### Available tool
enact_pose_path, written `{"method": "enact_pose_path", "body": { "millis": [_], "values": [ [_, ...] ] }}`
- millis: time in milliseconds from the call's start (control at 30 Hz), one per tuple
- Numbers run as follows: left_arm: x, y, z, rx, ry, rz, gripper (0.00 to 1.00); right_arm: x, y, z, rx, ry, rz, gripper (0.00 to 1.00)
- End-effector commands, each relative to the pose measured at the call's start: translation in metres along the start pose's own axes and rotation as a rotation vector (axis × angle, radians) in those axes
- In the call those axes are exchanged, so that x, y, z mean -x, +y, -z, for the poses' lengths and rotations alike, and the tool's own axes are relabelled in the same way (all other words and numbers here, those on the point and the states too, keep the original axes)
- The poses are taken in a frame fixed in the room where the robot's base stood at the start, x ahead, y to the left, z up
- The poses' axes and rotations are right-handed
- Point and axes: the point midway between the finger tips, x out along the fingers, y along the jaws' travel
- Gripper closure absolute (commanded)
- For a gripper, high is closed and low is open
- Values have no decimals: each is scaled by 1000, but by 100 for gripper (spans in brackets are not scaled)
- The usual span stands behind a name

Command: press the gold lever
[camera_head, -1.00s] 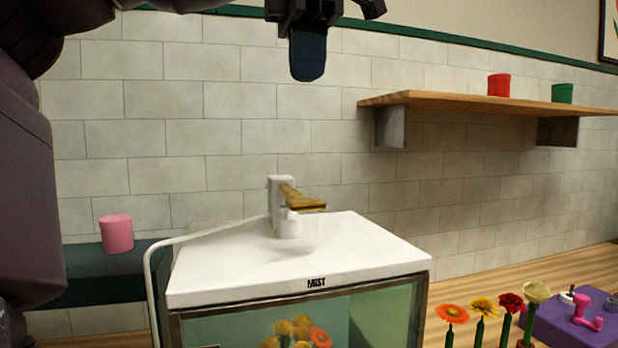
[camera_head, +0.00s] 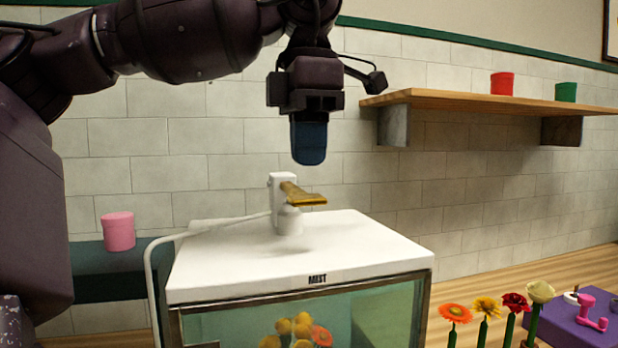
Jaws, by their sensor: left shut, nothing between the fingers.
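The gold lever (camera_head: 304,196) sticks out to the right from a white tap-like fixture (camera_head: 280,190) on top of a white cabinet lid (camera_head: 345,245) marked MIST. My left gripper (camera_head: 308,150) points down above the lever, shut and empty, its blue fingertips together. In the picture a small gap shows between the fingertips and the lever, so they look apart. My right gripper is not in view.
The cabinet has a glass front with flowers (camera_head: 300,328) inside. A pink pot (camera_head: 118,231) stands on a dark green surface at left. A wooden shelf (camera_head: 480,101) holds a red pot (camera_head: 502,83) and a green pot (camera_head: 566,92). Several flowers stand near a purple mat (camera_head: 570,328) at right.

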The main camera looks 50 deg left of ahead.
Motion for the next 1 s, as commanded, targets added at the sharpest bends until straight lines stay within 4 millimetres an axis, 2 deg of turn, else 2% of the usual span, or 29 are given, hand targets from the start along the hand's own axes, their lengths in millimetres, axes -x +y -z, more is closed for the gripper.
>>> {"method": "enact_pose_path", "body": {
  "millis": [100, 267, 767, 1000],
  "values": [
    [-18, 0, 0, -1, 2, 2, 100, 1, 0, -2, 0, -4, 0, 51],
    [-31, 1, 0, 0, 2, 0, 100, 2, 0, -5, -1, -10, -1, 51],
    [-36, 0, 0, 1, 0, -3, 100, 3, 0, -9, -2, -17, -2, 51],
    [-54, -2, -1, -3, 5, -92, 100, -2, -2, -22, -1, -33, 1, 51]
  ]
}}
